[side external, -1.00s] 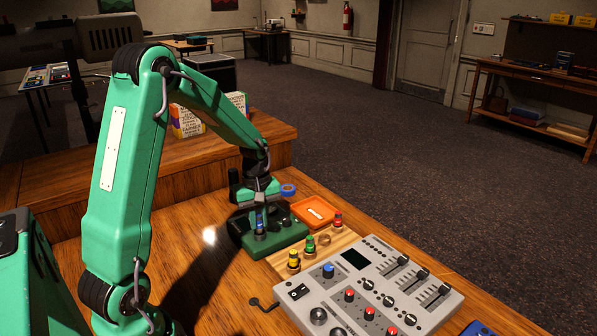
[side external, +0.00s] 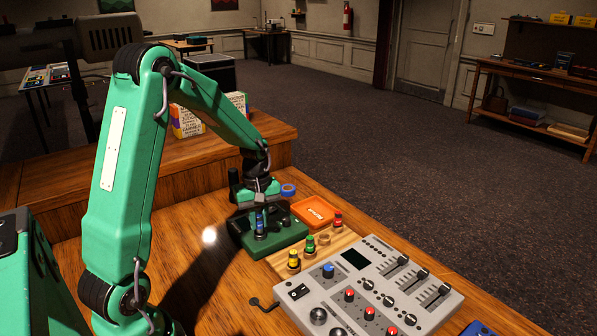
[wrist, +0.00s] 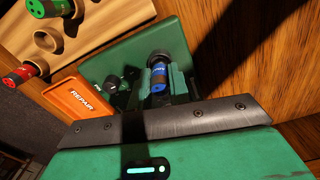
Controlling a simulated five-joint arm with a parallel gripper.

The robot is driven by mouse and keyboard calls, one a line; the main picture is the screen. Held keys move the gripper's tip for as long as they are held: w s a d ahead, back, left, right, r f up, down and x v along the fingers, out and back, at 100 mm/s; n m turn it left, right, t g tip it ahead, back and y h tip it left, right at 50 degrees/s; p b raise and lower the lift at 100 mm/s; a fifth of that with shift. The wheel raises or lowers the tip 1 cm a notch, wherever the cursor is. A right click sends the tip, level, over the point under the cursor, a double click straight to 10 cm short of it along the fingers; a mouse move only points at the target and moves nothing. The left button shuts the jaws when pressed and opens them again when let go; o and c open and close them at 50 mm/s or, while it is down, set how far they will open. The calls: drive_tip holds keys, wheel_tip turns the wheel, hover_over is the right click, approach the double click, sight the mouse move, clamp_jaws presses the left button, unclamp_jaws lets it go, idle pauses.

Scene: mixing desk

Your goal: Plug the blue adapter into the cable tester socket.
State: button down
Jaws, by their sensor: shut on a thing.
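The blue adapter (side external: 260,222) stands upright at the green cable tester (side external: 284,236), over the tester's left part in the side view. It also shows in the wrist view (wrist: 160,80), with its lower end at a dark round socket (wrist: 158,56) on the tester. My gripper (side external: 260,218) is shut on the blue adapter from above. In the wrist view, the jaws (wrist: 158,82) lie on both sides of it. I cannot tell how deep the adapter sits in the socket.
An orange repair tray (side external: 314,212) lies behind the tester. A wooden block with red (side external: 338,220), green (side external: 310,244) and yellow (side external: 293,259) adapters stands to the right. The grey mixer (side external: 370,290) fills the front right. A blue tape roll (side external: 288,190) lies behind.

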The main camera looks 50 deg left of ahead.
sight(259, 215)
drive_tip(key=shift+f, duration=0.55)
drive_tip(key=c, duration=1.6)
unclamp_jaws()
drive_tip(key=shift+r, duration=0.1)
drive_tip(key=shift+r, duration=5.35)
drive_tip(key=shift+r, duration=0.1)
